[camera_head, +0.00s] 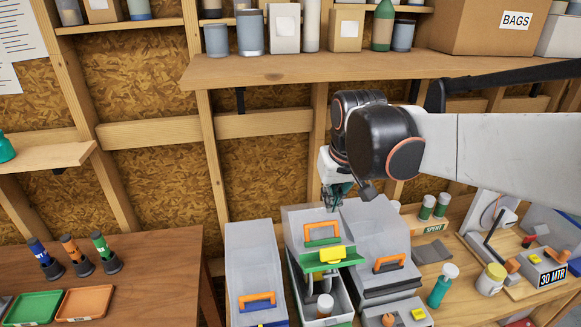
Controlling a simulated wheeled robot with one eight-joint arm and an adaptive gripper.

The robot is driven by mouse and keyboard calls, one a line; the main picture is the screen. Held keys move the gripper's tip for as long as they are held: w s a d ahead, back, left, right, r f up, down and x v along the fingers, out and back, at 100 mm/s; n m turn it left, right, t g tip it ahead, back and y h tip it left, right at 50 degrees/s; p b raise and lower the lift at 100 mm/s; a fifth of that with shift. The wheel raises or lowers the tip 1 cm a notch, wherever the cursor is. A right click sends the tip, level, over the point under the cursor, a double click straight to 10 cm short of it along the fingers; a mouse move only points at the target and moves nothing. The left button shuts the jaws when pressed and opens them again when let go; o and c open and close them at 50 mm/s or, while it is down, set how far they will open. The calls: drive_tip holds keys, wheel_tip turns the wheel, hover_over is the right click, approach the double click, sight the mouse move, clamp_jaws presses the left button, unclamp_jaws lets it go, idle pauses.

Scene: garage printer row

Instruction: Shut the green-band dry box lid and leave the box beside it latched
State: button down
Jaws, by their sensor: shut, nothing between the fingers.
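The green-band dry box (341,309) stands open at the bottom centre, with a white cylinder inside.
A small grey item with a yellow tab (405,313) stands in front of the right box. A teal-bodied bottle (442,286) and a yellow-labelled jar (491,279) stand further right. A loaded shelf (290,69) overhangs behind. A separate table (150,264) holds trays and bottles at left.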

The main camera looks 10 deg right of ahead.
drive_tip(key=w+r+g+p, duration=0.2)
drive_tip(key=w+r+p, duration=0.2)
drive_tip(key=w+p, duration=0.3)
drive_tip(key=w+f, duration=0.1)
drive_tip(key=f, duration=0.2)
drive_tip(key=w+f, duration=0.1)
drive_tip(key=f, duration=0.3)
drive_tip(key=w+f+b, duration=0.1)
drive_tip(key=f, duration=0.2)
drive_tip(key=shift+f, duration=0.3)
drive_tip(key=shift+s+f, duration=0.7)
drive_tip(key=shift+f, duration=0.15)
drive_tip(key=shift+s+f, duration=0.25)
drive_tip(key=shift+s, duration=0.05)
drive_tip(key=shift+s+f, duration=0.1)
drive_tip(key=shift+f, duration=0.25)
drive_tip(key=shift+s, duration=0.1)
